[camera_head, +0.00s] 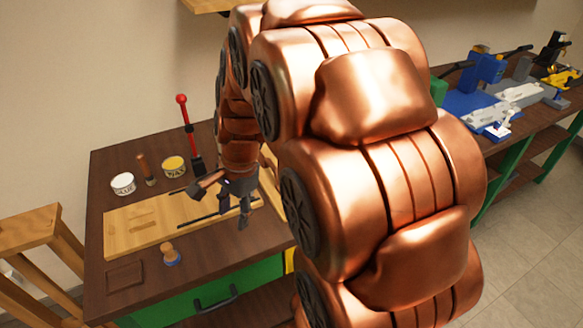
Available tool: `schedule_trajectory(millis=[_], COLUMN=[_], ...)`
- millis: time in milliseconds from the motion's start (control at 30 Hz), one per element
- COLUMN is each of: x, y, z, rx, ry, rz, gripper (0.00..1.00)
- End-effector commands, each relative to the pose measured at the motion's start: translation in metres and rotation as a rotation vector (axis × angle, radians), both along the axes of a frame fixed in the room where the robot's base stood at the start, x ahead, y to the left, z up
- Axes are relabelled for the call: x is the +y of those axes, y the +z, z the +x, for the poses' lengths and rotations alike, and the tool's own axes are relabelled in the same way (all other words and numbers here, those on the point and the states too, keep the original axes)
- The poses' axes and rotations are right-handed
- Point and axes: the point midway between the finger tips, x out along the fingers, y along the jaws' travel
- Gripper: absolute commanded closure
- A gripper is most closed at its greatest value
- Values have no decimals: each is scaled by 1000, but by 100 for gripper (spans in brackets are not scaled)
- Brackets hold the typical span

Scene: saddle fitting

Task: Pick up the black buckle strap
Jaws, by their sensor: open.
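A thin dark strip that looks like the black buckle strap (199,217) lies flat on the light wooden board (128,238) on the workbench. Its right end runs toward my gripper and is partly hidden by it. My gripper (235,212) points down over the right part of the board with its dark fingers apart, at the right end of the strip. I see nothing between the fingers. I cannot tell how high the fingertips are above the strip.
A white tin (123,184), a wooden-handled tool (147,170), a yellow tin (174,167) and a red-knobbed lever (186,125) stand behind the board. A small wooden-knobbed tool (171,254) and a brown leather square (124,276) lie in front. My arm hides the bench's right side.

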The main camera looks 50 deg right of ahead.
Motion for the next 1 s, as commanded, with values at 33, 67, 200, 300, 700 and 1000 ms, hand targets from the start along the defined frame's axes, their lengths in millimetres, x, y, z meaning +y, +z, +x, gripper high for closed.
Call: schedule_trajectory(millis=[33,67,200,300,700,1000], x=[-19,-29,-84,-128,-285,-304], y=[-1,-2,-7,-14,-41,-55], z=[14,23,58,76,95,99], rx=[3,4,0,4,1,7], ry=[-148,-239,-656,-952,-1860,-1980], rz=[19,32,93,149,379,423], gripper=[52,52,52,52,52,52])
